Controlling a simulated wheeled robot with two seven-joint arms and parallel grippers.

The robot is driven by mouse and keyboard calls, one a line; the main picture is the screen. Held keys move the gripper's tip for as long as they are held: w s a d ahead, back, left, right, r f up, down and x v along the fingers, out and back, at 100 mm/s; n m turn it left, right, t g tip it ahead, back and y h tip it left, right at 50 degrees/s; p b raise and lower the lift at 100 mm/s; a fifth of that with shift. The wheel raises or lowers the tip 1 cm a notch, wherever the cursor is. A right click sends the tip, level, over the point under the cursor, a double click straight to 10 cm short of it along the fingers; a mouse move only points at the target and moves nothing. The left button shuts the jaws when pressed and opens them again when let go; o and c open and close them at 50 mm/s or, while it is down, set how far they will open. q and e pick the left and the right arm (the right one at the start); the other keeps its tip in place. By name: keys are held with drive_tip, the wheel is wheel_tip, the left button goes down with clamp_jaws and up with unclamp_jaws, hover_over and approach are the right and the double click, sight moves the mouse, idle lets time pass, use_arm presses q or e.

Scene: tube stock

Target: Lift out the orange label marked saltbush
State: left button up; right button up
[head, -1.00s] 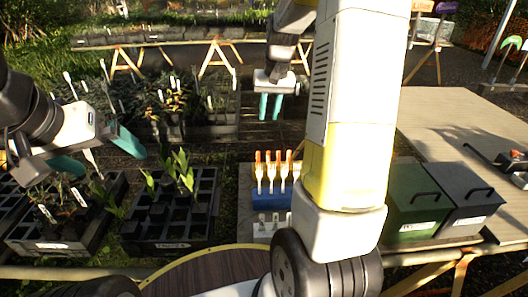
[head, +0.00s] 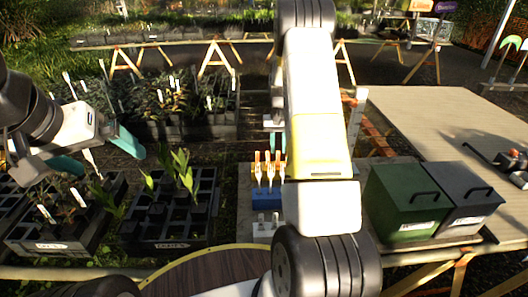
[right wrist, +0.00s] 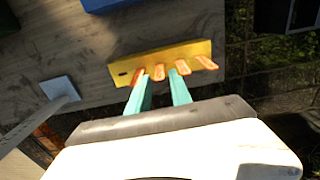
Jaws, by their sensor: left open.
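Several orange-tipped labels (head: 270,157) stand in a row at the rack in the head view. Their lettering is too small to read, so I cannot tell which is saltbush. In the right wrist view the orange tips (right wrist: 183,67) line up along a yellow block (right wrist: 125,73). My right gripper (right wrist: 160,84) is open, its teal fingers apart and close to the tips; one tip shows between them. In the head view my right arm hides part of the row and much of this gripper. My left gripper (head: 100,155) is open and empty above the seedling trays at left.
A blue block (head: 264,199) stands by the labels, with a pale holder of small tags (head: 264,227) in front. Right of my arm are a green bin (head: 405,203) and a grey bin (head: 465,200). Seedling trays (head: 165,243) fill the left.

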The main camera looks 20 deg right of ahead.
sight(278, 163)
wheel_tip(278, 163, down, 3)
drive_tip(key=shift+r, duration=0.15)
clamp_jaws()
idle(1.3)
